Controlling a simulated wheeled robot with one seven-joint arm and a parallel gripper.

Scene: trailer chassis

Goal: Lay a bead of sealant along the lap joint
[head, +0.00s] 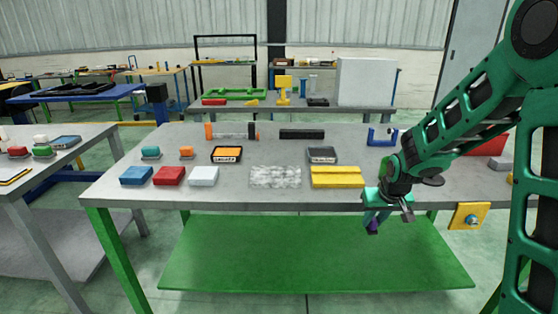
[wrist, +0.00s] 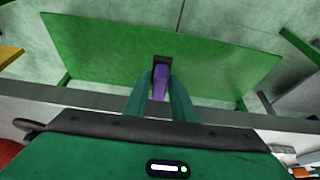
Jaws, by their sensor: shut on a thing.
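My gripper (head: 376,214) hangs just in front of the table's front edge, right of the middle, pointing down. It is shut on a small purple tool with a dark end (head: 373,227). In the wrist view the purple tool (wrist: 160,82) sits between my two teal fingers (wrist: 158,100), with the green lower shelf below. I cannot tell for certain that it is the sealant applicator. A yellow stepped block (head: 337,177) lies on the table left of my gripper; it may carry the lap joint, but no bead can be made out on it.
The grey table (head: 230,198) bears a mottled grey plate (head: 275,177), white (head: 203,176), red (head: 168,176) and blue blocks (head: 136,175) along its front. A blue bracket (head: 382,137) stands behind my arm. A yellow plate (head: 468,216) hangs at the front right edge. The green lower shelf (head: 300,255) is bare.

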